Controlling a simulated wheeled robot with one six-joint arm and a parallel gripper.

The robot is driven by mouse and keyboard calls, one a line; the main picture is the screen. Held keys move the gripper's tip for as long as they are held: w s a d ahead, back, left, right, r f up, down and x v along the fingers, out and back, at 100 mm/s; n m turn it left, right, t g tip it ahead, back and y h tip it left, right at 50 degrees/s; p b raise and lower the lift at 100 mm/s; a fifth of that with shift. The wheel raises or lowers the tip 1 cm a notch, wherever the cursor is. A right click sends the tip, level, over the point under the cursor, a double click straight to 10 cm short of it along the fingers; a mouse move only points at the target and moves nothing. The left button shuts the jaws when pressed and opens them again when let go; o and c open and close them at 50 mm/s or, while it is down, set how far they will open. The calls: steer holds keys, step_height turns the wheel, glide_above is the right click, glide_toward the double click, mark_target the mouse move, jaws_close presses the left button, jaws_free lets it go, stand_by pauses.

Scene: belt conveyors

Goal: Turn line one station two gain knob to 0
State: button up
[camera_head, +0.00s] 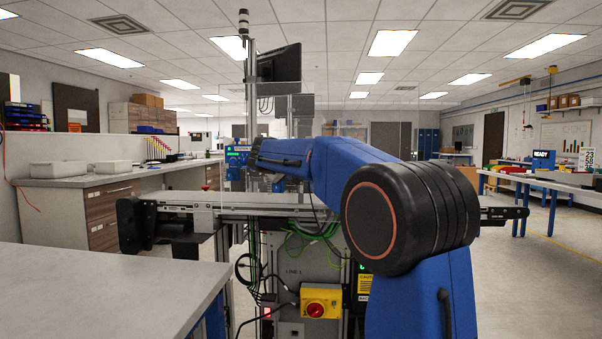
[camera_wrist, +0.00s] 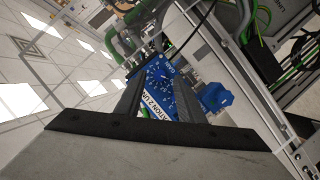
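The blue station two panel (camera_wrist: 160,86) shows in the wrist view between my gripper's fingers, with white dial markings and a partly covered label reading "STATION 2". A small dark shape near the middle of the dial may be the gain knob, but it is too small to tell its setting. My gripper (camera_wrist: 158,92) is open, its two dark fingers apart on either side of the panel face. I cannot tell whether they touch anything. In the head view a blue panel with a green display (camera_head: 238,150) shows beyond the conveyor, at the far end of my arm.
The belt conveyor (camera_head: 270,200) runs across the middle in the head view. Below it are cables and a yellow box with a red switch (camera_head: 314,302). A grey worktop (camera_head: 100,290) fills the lower left. Clear guard panels and a monitor post (camera_head: 252,80) stand behind.

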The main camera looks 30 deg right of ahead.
steer(key=v, duration=1.6)
steer(key=shift+s+a, duration=0.15)
steer(key=shift+s, duration=0.1)
steer(key=s+a+f+g+y, duration=0.1)
steer(key=s+f+y, duration=0.3)
steer(key=s+f, duration=1)
steer(key=s+a+f+n+g+y, duration=0.1)
steer(key=s+a+f+g+y, duration=0.1)
steer(key=s+f, duration=1.2)
steer(key=s+a+f+g+y, duration=0.1)
steer(key=s+a+f+y, duration=0.4)
steer(key=s+f, duration=0.9)
steer(key=shift+a+f+g+y, duration=0.15)
steer(key=shift+f+g+y, duration=0.15)
steer(key=shift+f, duration=0.05)
steer(key=shift+s, duration=0.15)
